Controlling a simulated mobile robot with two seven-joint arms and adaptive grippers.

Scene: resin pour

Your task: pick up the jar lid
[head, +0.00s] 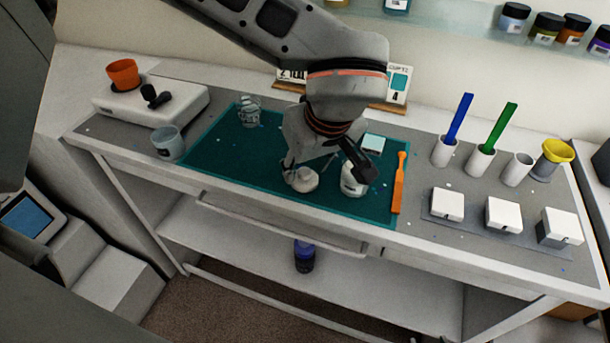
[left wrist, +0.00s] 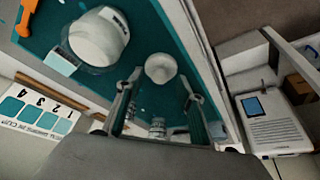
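The jar lid is a small white round piece (head: 303,181) lying on the teal mat (head: 215,160), close under my left gripper. It also shows in the left wrist view (left wrist: 160,68), between and just beyond the fingertips. My left gripper (head: 325,166) points down over the mat with its fingers spread; the wrist view shows them apart (left wrist: 160,88) with nothing clamped. Whether a finger touches the lid cannot be told. My right gripper is not in view.
An orange-handled tool (head: 399,185) lies right of the jar. A clear cup (head: 249,112) stands at the mat's back left, and another cup (head: 168,143) at its left edge. A scale with an orange cup (head: 124,75) is further left. White holders and boxes (head: 447,204) stand right.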

